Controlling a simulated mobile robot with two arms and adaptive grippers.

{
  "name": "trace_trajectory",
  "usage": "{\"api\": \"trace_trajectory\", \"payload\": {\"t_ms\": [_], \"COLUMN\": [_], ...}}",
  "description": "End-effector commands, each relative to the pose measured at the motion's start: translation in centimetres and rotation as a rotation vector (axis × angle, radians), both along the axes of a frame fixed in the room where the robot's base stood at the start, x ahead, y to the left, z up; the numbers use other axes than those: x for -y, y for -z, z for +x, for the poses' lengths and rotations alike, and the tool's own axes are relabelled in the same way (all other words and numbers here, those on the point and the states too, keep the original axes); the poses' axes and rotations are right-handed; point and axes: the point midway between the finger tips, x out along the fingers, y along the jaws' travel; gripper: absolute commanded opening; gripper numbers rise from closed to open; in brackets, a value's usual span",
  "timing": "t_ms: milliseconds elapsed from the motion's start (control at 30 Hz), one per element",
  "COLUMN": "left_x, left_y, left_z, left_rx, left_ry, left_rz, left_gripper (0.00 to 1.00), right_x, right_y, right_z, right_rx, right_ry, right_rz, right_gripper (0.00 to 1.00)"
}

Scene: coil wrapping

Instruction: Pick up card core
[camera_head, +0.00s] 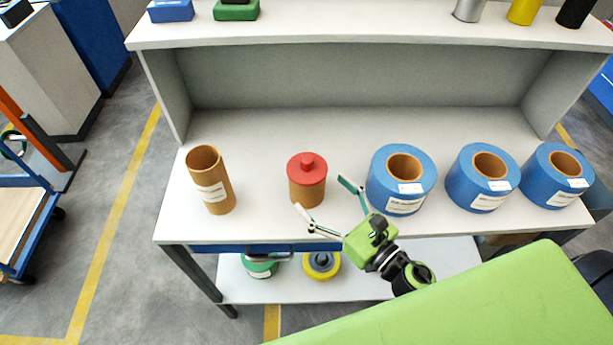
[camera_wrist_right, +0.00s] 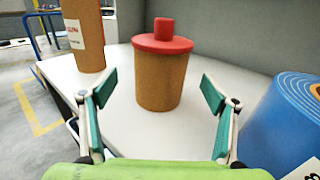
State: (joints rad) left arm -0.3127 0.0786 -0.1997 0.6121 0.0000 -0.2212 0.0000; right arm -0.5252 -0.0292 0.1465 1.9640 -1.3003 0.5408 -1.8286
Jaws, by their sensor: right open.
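A brown card core (camera_head: 211,181) stands upright, open at the top with a white label, at the left of the white table; it also shows in the right wrist view (camera_wrist_right: 84,38). A second brown cylinder (camera_head: 307,191) with a red knobbed cap (camera_head: 307,165) stands to its right. My right gripper (camera_head: 320,198) is open and empty at the table's front edge, close to the capped cylinder. In the right wrist view the capped cylinder (camera_wrist_right: 160,80) stands between and beyond the open fingers (camera_wrist_right: 155,100). My left gripper is not in view.
Several blue coils (camera_head: 401,180) with card centres stand in a row on the right of the table (camera_head: 262,140). A lower shelf (camera_head: 300,285) holds a green roll (camera_head: 260,268) and a yellow one (camera_head: 321,266). The upper shelf (camera_head: 360,22) overhangs the back.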

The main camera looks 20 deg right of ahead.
Motion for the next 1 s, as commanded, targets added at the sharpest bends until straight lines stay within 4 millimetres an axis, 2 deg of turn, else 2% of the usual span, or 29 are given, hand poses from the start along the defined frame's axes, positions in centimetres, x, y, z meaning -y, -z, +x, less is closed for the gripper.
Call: {"api": "trace_trajectory", "payload": {"t_ms": [167,300,533,867,1000], "left_x": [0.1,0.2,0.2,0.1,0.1], "left_y": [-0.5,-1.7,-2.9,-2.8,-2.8], "left_z": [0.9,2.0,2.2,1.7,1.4], "left_rx": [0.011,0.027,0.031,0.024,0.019], "left_ry": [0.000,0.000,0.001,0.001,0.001], "left_rz": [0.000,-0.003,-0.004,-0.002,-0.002], "left_gripper": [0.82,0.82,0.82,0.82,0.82], "right_x": [-0.4,-0.9,-1.9,-2.1,-2.1], "right_y": [-0.1,-0.3,0.0,0.3,0.3], "right_z": [0.9,2.4,5.1,5.6,5.6], "right_rx": [0.000,0.000,-0.001,-0.001,-0.001], "right_ry": [0.000,0.000,0.001,0.000,0.000], "right_rz": [0.001,0.003,0.002,0.001,0.001], "right_gripper": [0.80,0.80,0.80,0.80,0.43]}}
